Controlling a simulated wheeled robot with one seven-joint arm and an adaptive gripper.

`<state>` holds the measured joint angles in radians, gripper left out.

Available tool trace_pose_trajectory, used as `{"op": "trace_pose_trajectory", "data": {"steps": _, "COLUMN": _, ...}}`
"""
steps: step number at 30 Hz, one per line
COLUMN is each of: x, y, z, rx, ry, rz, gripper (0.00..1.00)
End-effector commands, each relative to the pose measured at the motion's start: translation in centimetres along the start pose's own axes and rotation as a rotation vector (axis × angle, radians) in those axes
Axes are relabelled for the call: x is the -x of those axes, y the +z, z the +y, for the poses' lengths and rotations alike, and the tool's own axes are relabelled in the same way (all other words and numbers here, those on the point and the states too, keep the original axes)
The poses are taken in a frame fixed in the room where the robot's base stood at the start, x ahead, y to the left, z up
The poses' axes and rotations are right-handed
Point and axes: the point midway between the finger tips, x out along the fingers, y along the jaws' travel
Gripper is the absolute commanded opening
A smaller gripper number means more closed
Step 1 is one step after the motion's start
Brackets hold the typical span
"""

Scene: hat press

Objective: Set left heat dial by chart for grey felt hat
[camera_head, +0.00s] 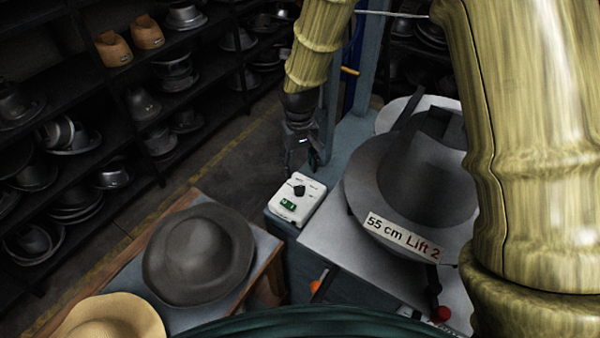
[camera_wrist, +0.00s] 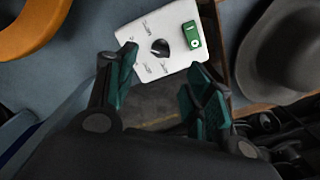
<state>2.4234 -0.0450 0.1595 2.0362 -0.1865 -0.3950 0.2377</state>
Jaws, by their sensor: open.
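The white control box (camera_head: 312,204) stands at the left edge of the press and carries a black heat dial (camera_head: 299,190) and a green switch (camera_head: 289,205). In the wrist view the dial (camera_wrist: 160,48) shows near the top, with markings around it too small to read. My gripper (camera_head: 302,158) is just behind and above the box. In the wrist view its teal-padded fingers (camera_wrist: 166,82) are apart and empty, below the dial and not around it. A grey felt hat (camera_head: 198,253) lies on a side table and also shows in the wrist view (camera_wrist: 285,50). No chart is in view.
A grey hat-shaped press form (camera_head: 415,180) labelled "55 cm Lift 2" stands right of the box. A tan hat (camera_head: 112,316) lies at lower left. Shelves (camera_head: 110,160) of metal hat blocks line the left, with floor between. A red knob (camera_head: 441,314) is at lower right.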

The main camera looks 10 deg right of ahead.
Motion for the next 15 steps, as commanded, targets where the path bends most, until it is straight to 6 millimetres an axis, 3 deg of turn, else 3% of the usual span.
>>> {"op": "trace_pose_trajectory", "data": {"steps": 6, "x": 2.3, "y": -0.1, "z": 0.0, "rx": -0.002, "ry": -0.001, "rz": 0.002, "gripper": 0.52}}
{"op": "trace_pose_trajectory", "data": {"steps": 15, "x": 3.0, "y": 0.0, "z": 0.0, "rx": -0.001, "ry": -0.001, "rz": -0.001, "gripper": 0.52}}
